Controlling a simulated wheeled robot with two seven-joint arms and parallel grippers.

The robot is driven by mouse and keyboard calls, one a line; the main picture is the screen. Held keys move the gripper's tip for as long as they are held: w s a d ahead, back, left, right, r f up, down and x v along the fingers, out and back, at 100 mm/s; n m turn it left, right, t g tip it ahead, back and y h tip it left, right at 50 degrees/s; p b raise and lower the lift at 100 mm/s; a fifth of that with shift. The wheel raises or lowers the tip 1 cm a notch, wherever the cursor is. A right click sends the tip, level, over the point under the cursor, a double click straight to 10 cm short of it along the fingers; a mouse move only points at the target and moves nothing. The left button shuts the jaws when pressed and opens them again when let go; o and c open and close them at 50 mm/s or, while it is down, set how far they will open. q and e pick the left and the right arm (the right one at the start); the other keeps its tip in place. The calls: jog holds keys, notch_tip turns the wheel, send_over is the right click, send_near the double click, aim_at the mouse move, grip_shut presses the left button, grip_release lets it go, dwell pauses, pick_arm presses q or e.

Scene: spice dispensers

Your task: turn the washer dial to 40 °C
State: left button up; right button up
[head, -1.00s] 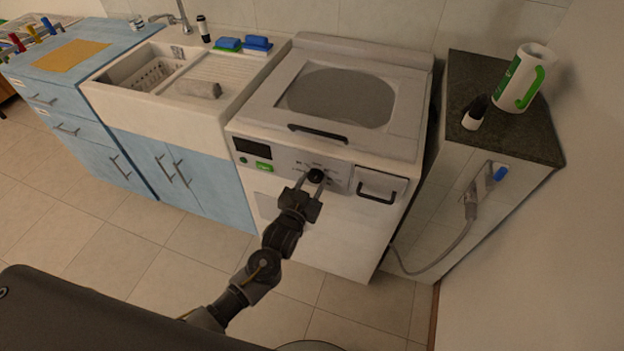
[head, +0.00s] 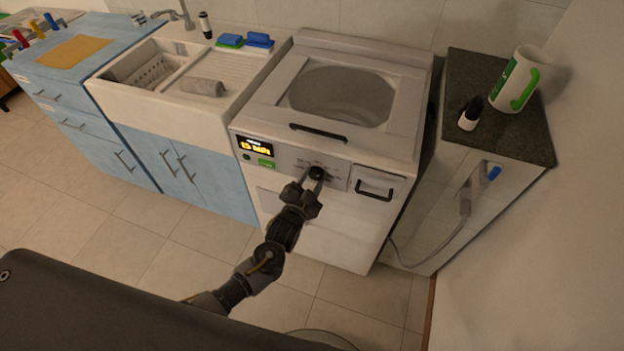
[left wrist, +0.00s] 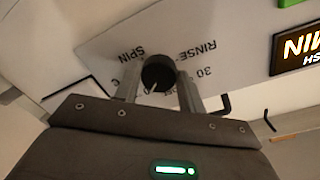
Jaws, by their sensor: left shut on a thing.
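The washer (head: 268,187) is white and stands between the sink and a side cabinet. Its black round dial (head: 316,172) is on the front panel. My left gripper (head: 313,178) is shut on the dial, one finger on each side. In the left wrist view the dial (left wrist: 158,74) sits between the two fingers (left wrist: 160,82). The labels SPIN, RINSE and 30 show upside down around it; other labels are hidden by the fingers. A white mark on the dial points towards my gripper's palm, but its exact setting cannot be read. My right gripper is out of view.
The washer's display (head: 254,147) is lit orange, with a green button (head: 267,163) below it. A black-handled drawer (head: 376,187) is right of the dial. The side cabinet (head: 440,215) with a hose stands close on the right. The floor in front is clear.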

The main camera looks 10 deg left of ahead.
pick_arm(q)
jog(key=o, duration=1)
jog(key=s, duration=0.3)
jog(key=s+a, duration=0.1)
jog(key=s, duration=0.3)
jog(key=s+b, duration=0.1)
jog(key=s, duration=0.2)
jog(key=shift+s+a+r, duration=0.3)
jog(key=shift+s, duration=0.05)
